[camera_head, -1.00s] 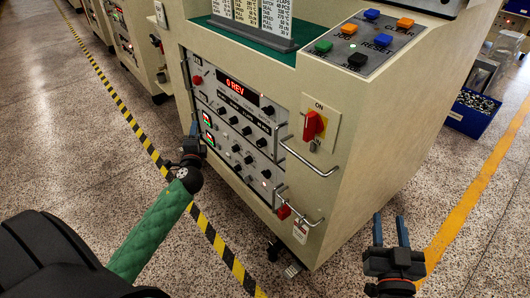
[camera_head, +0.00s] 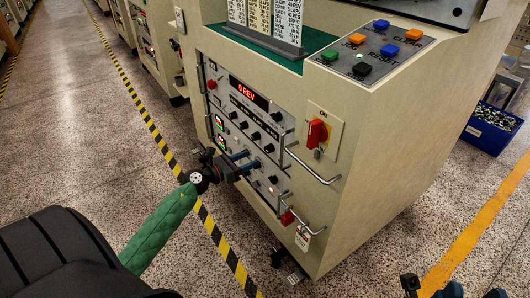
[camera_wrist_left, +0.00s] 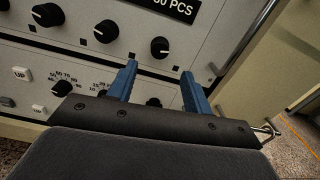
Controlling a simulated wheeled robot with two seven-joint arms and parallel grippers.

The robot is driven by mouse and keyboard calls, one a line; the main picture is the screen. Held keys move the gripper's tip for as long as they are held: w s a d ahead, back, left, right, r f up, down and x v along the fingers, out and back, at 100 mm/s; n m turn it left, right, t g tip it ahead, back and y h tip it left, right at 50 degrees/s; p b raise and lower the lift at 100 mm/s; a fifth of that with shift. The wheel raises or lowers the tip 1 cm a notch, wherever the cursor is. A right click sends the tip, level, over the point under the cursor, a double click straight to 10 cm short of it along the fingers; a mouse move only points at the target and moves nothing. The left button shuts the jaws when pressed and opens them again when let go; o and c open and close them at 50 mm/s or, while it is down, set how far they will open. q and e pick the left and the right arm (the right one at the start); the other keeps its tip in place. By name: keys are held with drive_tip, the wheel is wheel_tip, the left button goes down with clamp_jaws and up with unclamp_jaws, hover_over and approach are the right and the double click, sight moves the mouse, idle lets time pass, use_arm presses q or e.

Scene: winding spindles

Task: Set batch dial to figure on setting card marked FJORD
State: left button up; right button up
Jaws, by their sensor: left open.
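Setting cards (camera_head: 263,20) stand in a dark holder on top of the cream machine; their small print is too blurred for me to find FJORD. The front panel has a red display (camera_head: 247,90) reading "0 REV" and rows of black knobs. I cannot tell by label which is the batch dial. The left wrist view shows a display (camera_wrist_left: 172,6) ending in "0 PCS" with a black knob (camera_wrist_left: 160,47) below it. My left gripper (camera_head: 245,159) is open and empty before the panel; its fingers (camera_wrist_left: 159,72) point below that knob. My right gripper (camera_head: 473,291) is partly cut off at the bottom right, fingertips apart.
A red rotary switch (camera_head: 317,132) and metal handles (camera_head: 312,166) jut from the machine near the panel. Coloured buttons (camera_head: 376,45) are on its top. A blue bin (camera_head: 491,126) stands at right. The floor in front is clear.

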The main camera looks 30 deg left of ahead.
sight(266, 151)
use_arm(q)
drive_tip(key=shift+x, duration=3.85)
drive_tip(key=shift+a, duration=0.1)
drive_tip(key=c, duration=1)
